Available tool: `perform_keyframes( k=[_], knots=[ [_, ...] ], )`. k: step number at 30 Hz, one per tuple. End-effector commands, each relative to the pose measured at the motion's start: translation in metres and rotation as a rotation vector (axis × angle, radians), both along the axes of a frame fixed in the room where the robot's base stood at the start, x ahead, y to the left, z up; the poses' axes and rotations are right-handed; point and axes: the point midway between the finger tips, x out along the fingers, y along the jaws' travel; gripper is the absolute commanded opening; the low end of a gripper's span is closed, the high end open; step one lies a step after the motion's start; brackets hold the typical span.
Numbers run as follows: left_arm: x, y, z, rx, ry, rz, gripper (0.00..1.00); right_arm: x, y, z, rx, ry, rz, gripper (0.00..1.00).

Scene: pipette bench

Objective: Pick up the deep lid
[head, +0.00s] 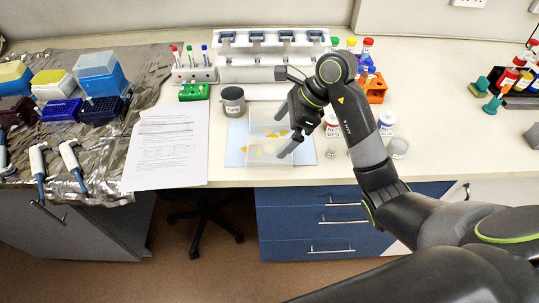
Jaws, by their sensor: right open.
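A pale, translucent box-like piece (258,116) sits on a light blue mat (235,150) near the front of the bench. My left gripper is out of view.
A white pipette rack (262,72) stands behind. Small jars and an orange tube rack (376,90) are close to my right arm.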

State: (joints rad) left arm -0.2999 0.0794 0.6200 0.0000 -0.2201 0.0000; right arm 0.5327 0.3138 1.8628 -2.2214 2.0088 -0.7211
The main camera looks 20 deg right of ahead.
Motion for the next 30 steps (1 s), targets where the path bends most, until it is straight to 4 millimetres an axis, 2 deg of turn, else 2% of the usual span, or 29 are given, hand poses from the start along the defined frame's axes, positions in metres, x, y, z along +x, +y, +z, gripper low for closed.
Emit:
perform_keyframes(
  k=[3,7,11,14,18,26,27,30],
  knots=[
    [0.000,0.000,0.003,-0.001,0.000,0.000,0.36,0.001,0.007,-0.012,0.002,0.003,0.000,1.00],
    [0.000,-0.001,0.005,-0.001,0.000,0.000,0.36,0.003,0.010,-0.018,0.001,0.003,-0.001,1.00],
    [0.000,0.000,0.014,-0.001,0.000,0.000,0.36,0.002,0.017,-0.028,0.004,0.006,0.000,1.00],
    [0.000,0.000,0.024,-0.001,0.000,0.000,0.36,0.003,0.024,-0.042,0.003,0.008,-0.001,1.00],
    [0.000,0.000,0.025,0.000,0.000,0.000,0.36,0.007,0.031,-0.059,0.002,0.003,-0.002,1.00],
    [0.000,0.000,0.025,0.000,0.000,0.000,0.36,0.008,0.032,-0.064,0.000,0.000,-0.001,1.00],
    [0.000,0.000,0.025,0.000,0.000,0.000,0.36,0.008,0.032,-0.064,0.000,0.000,-0.001,0.99],
    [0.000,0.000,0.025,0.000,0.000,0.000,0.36,0.008,0.032,-0.064,0.000,0.001,-0.002,0.86]
  ],
)
